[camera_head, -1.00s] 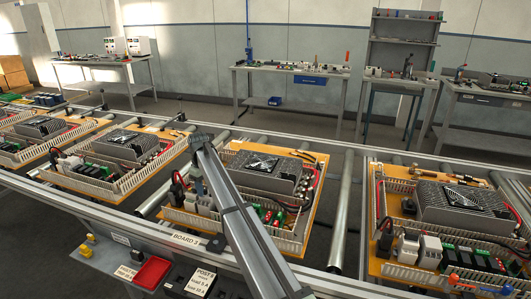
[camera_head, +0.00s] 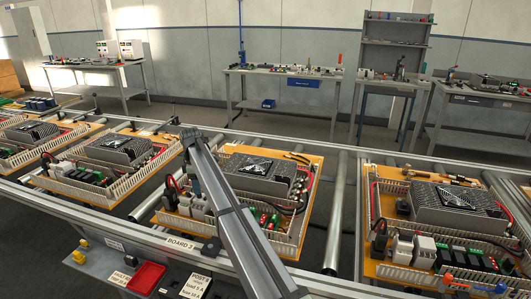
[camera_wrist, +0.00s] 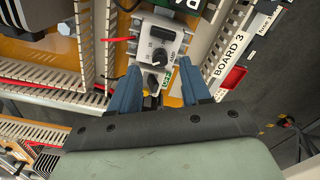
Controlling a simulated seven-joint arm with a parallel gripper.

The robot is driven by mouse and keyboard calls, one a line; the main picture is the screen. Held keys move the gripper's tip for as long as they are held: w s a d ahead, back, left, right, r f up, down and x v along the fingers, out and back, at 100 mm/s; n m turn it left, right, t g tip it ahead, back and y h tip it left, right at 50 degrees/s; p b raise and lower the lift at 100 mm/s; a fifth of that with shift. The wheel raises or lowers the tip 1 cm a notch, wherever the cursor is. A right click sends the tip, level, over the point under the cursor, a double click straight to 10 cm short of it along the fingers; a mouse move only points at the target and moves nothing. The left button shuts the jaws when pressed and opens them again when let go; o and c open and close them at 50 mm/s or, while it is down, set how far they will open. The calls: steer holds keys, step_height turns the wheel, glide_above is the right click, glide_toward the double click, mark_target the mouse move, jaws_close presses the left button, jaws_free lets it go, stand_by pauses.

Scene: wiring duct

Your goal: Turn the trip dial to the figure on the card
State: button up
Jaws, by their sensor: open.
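In the wrist view, a pale grey module (camera_wrist: 157,35) with a black trip dial (camera_wrist: 159,57) sits in the row at the edge of the orange board. A second dark round knob or socket (camera_wrist: 152,82) shows just below the dial. My gripper (camera_wrist: 160,80) is open, its two blue fingers apart on either side of the module's lower end, with nothing held. The dial's scale is too small to read. In the head view, my arm crosses the board marked BOARD 3 (camera_head: 181,243) and hides the fingers.
White slotted duct (camera_wrist: 108,45) runs along both sides of the module, with a red wire (camera_wrist: 118,39) near it. A large grey heatsink unit (camera_head: 255,175) stands behind. A red tray (camera_head: 147,277) lies beside the card. Other boards (camera_head: 440,230) stand either side on the rollers.

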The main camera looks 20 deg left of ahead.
step_height(320, 180, up, 11)
steer(key=w+d+m, duration=0.2)
steer(key=w+d, duration=0.6)
steer(key=d, duration=0.3)
steer(key=w+d+f+m+y, duration=0.1)
steer(key=w+d+m, duration=0.1)
steer(key=w+d, duration=0.6)
steer(key=d, duration=0.4)
steer(key=shift+m, duration=0.3)
steer(key=shift+f, duration=0.1)
steer(key=s+a+m+y, duration=0.1)
steer(key=s+a+y, duration=0.3)
steer(key=s+a, duration=1.25)
steer(key=x, duration=1.4)
steer(key=shift+w, duration=0.25)
jaws_close()
